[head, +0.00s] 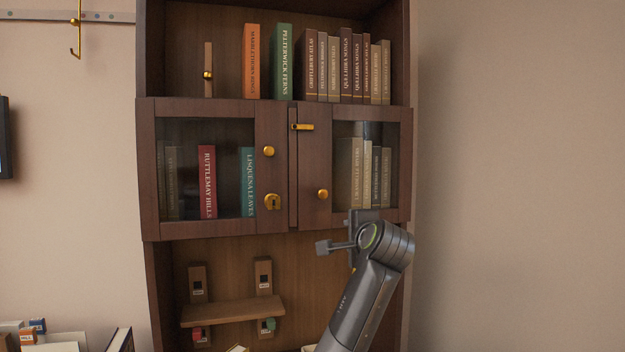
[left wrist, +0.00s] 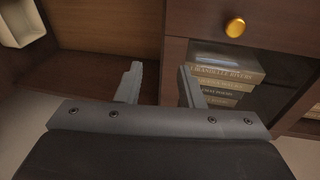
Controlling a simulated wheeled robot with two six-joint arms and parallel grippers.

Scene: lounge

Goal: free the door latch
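The brass latch (head: 302,127) lies level across the top of the seam between the two glass cabinet doors. The left door (head: 163,165) has a brass knob (head: 268,151) and a brass keyhole plate (head: 273,202). The right door (head: 313,160) has a brass knob (head: 322,194), which also shows in the left wrist view (left wrist: 235,27). Both doors look closed. My left gripper (head: 342,232) is in front of the right door's lower edge, below the latch and apart from it. In the left wrist view its fingers (left wrist: 159,80) are spread and empty. My right gripper is out of view.
Books stand behind both glass panes and on the open shelf above, beside a brass-knobbed wooden piece (head: 208,70). Below is a small wooden shelf (head: 232,312) with brackets. A brass hook (head: 76,35) hangs at upper left. The right wall is bare.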

